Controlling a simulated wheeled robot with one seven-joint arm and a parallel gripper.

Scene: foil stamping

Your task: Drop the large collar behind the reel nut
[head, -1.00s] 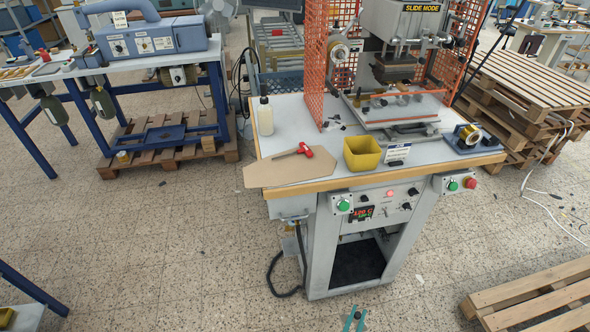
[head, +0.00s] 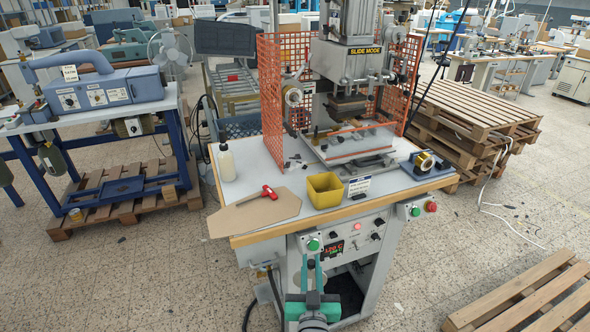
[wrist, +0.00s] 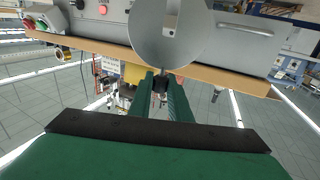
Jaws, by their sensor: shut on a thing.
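My gripper (head: 311,268) is in front of the stamping machine's table, below its front edge, with its green fingers pointing up in the head view. The gap behind the nut cannot be made out.
A yellow bin (head: 324,191), a red-handled tool (head: 267,192) and a white bottle (head: 226,163) stand or lie on the table. A gold foil roll (head: 425,162) is at right. In the wrist view a grey slotted disc (wrist: 172,30) shows beyond the fingertips.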

